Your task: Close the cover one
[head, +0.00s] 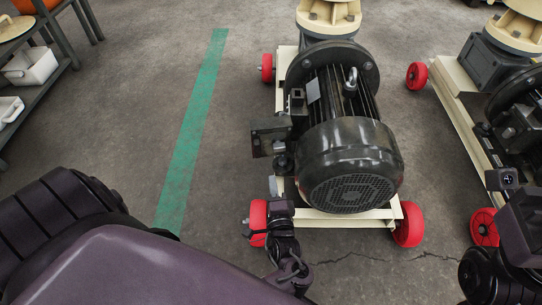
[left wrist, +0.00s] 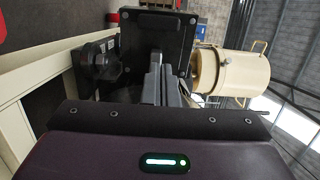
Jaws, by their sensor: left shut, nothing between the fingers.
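The pellet mill's black motor (head: 350,150) lies on a cream wheeled frame in the head view. A dark plate, which looks like the cover (head: 263,140), sticks out from the motor's left side. In the left wrist view a square black plate (left wrist: 181,22) with screws at its corners stands just beyond the fingers; I cannot tell whether it is the cover's face or the box behind it. My left gripper (head: 274,187) is shut and empty, just below the cover; its fingers (left wrist: 156,80) show in front of the plate. Contact is unclear.
Red wheels (head: 408,225) carry the frame. A second similar machine (head: 470,125) stands at the right. A shelf with white bins (head: 30,66) is at the upper left. The floor around the green line (head: 190,130) is clear.

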